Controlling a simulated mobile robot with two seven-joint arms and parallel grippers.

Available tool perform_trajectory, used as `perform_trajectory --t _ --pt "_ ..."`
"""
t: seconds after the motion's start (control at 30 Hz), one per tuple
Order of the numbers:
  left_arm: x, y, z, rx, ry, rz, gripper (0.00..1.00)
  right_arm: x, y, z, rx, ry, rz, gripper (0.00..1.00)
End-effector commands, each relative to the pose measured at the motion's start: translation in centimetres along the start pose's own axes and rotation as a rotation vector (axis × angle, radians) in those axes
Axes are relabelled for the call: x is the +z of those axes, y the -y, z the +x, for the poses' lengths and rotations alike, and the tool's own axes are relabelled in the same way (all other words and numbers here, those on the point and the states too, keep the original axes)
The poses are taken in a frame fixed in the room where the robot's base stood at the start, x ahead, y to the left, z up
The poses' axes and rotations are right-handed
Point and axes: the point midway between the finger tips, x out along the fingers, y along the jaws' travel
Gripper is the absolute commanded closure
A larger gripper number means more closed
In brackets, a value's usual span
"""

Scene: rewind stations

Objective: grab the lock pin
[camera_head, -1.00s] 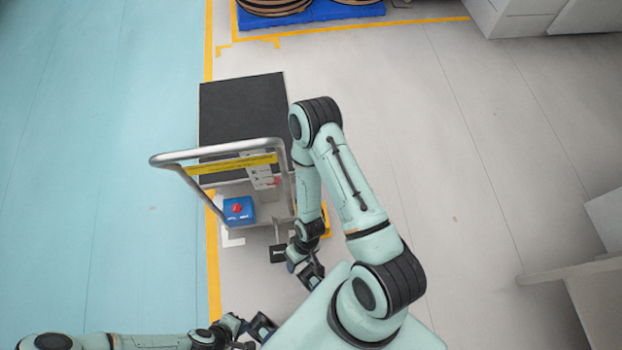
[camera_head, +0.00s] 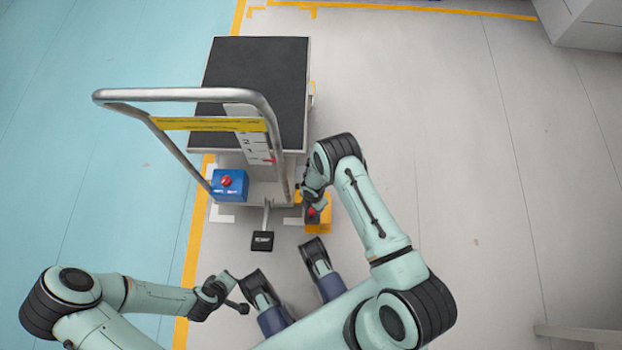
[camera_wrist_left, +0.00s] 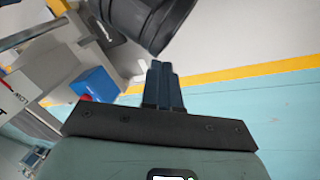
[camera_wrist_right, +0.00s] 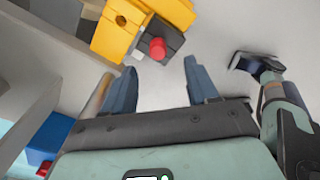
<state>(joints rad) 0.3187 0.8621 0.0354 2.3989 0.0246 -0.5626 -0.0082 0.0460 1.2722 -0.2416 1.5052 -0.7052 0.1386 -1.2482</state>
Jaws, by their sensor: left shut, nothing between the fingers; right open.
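The lock pin (camera_wrist_right: 157,48) shows as a red round knob on a dark block on a yellow bracket (camera_wrist_right: 116,28). In the head view its red knob (camera_head: 312,212) is small, low at the right of the cart. My right gripper (camera_wrist_right: 161,80) is open and empty, its two blue fingers apart. The knob shows just beyond the fingertips and between their lines, with no visible contact. In the head view the right wrist partly covers this area. My left gripper (camera_wrist_left: 160,70) is shut and empty; in the head view it (camera_head: 243,308) hangs left of and below the cart's pedal.
The cart has a black deck (camera_head: 255,75) and a grey tube handle (camera_head: 180,95). A blue box (camera_head: 229,187) with a red button sits at its near left. A black pedal (camera_head: 262,241) sticks out at the front. Open floor lies to the right.

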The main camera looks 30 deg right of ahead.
Motion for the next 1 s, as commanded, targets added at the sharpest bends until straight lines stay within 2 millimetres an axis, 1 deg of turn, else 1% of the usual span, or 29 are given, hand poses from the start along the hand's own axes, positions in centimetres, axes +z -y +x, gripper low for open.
perform_trajectory --t 0.03,0.1,0.27,0.47,0.6,0.87,0.9,0.97,1.0 --pt "-0.4 0.2 0.5 -0.001 -0.013 -0.001 1.0 0.0 0.0 1.0 -0.001 -0.001 0.001 0.42" --pt "-0.8 0.2 0.7 -0.002 -0.024 -0.002 1.0 0.0 0.0 1.7 0.0 -0.001 0.001 0.42" --pt "-1.2 0.3 1.0 -0.002 -0.037 -0.003 1.0 -0.1 -0.1 2.6 0.001 -0.001 0.001 0.42" --pt "-3.1 0.8 2.4 -0.006 -0.092 -0.007 1.0 -0.5 -0.4 5.7 0.0 -0.002 0.003 0.42" --pt "-1.8 1.8 3.2 -0.023 -0.049 -0.016 1.0 -0.5 -0.4 7.1 0.001 -0.002 0.004 0.42" --pt "-1.5 2.0 3.2 -0.027 -0.039 -0.019 1.0 -0.5 -0.5 7.3 0.002 -0.001 0.003 0.42" --pt "-1.5 2.0 3.2 -0.027 -0.039 -0.019 1.0 -0.5 -0.4 7.3 0.002 -0.001 0.003 0.45" --pt "-1.5 2.0 3.2 -0.027 -0.039 -0.019 1.0 -0.5 -0.4 7.3 0.002 -0.001 0.003 0.64" --pt "-1.5 2.0 3.2 -0.027 -0.039 -0.019 1.0 -0.5 -0.4 7.3 0.002 -0.001 0.003 0.77"
